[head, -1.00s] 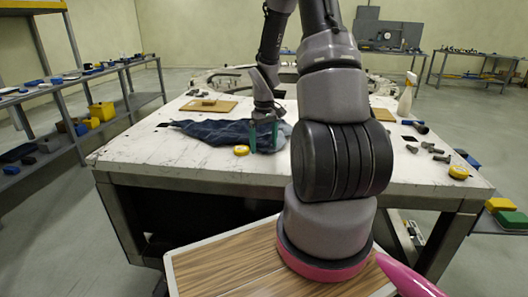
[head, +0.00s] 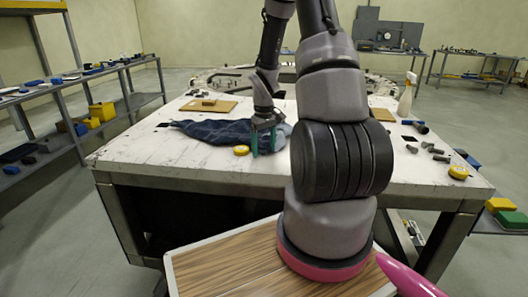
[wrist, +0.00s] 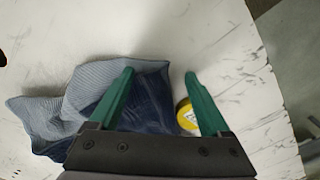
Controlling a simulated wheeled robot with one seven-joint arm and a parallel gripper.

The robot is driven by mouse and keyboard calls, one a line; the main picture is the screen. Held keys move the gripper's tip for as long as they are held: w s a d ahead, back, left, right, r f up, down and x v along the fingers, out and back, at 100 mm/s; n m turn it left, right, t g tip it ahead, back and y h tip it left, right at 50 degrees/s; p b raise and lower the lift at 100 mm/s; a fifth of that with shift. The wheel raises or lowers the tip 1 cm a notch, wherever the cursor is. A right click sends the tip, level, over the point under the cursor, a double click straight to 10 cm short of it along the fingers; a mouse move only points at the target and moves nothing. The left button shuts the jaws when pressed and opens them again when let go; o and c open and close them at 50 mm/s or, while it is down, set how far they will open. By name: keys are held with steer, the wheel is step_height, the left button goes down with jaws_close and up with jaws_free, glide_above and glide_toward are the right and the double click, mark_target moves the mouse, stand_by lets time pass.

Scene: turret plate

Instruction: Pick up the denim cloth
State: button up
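The denim cloth (head: 212,132) lies crumpled on the white worktable, dark blue on top. In the wrist view the cloth (wrist: 88,88) shows a paler blue-grey underside along its folded edge. My gripper (head: 264,153) is over the cloth's right end in the head view, green fingers pointing down. In the wrist view my gripper (wrist: 160,72) is open, with part of the cloth showing between and beyond the fingers. I cannot tell whether the fingertips touch the cloth or the table.
A yellow round item (head: 241,150) sits close to the cloth and my fingers. Bolts (head: 437,154), a blue-handled tool (head: 417,126) and a spray bottle (head: 406,96) are to the right. A wooden board (head: 216,107) lies behind the cloth. The table front left is clear.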

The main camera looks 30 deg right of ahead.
jaws_close()
step_height(320, 180, up, 12)
stand_by(0.7)
step_height(320, 180, up, 45)
stand_by(1.0)
stand_by(0.6)
